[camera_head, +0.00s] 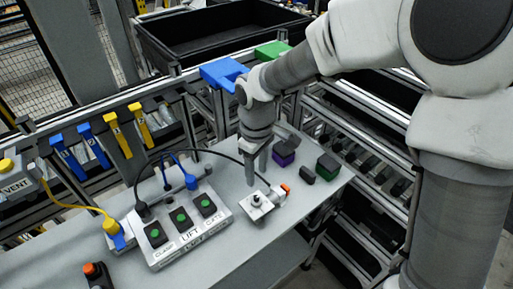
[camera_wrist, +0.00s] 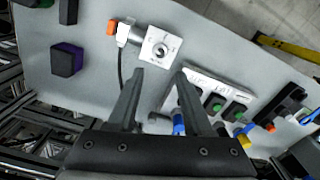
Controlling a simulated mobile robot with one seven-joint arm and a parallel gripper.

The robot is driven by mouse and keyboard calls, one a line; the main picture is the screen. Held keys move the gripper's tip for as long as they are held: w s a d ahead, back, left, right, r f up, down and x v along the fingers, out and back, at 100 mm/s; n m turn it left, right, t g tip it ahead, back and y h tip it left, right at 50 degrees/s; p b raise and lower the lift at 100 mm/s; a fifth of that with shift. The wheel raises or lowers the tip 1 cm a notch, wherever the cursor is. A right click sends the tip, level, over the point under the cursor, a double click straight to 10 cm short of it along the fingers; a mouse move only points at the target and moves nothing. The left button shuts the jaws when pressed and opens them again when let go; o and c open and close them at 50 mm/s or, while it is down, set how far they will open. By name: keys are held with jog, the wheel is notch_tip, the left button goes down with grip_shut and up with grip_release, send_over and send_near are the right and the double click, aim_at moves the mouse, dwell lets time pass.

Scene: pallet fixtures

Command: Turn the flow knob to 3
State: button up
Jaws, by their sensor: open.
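The flow knob (camera_wrist: 161,50) is a small round knob on a pale square plate with dark dial marks. Its numbers are too small to read. In the head view the knob unit (camera_head: 257,203) sits on the grey table, with an orange-tipped fitting at its side. My gripper (camera_wrist: 159,76) is open and empty, its two dark fingers apart. In the wrist view the knob lies just beyond the gap between the fingertips, and nothing is between them. In the head view my gripper (camera_head: 256,178) points down above the knob unit, apparently not touching it.
A white box (camera_head: 190,238) with several green buttons and plugged cables stands left of the knob. Purple-based (camera_head: 283,158) and green-based (camera_head: 327,166) blocks sit behind and right. A black cable arches near my gripper. An orange button (camera_head: 90,269) is at front left.

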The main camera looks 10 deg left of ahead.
notch_tip(320, 180, up, 8)
jog(key=shift+f, duration=0.15)
dwell(0.3)
jog(key=s+d+r+m+t, duration=0.2)
jog(key=d+r+m, duration=0.15)
jog(key=d, duration=0.35)
jog(key=s+d+r+m+t, duration=0.1)
jog(key=s+d+r+m, duration=0.2)
jog(key=d, duration=0.4)
jog(key=s+d+r+m+t, duration=0.2)
jog(key=s+d+m, duration=0.4)
jog(key=s+d, duration=0.2)
jog(key=shift+s+d+r+m+t, duration=0.15)
jog(key=shift+d+r+m+t, duration=0.15)
jog(key=shift+d, duration=0.4)
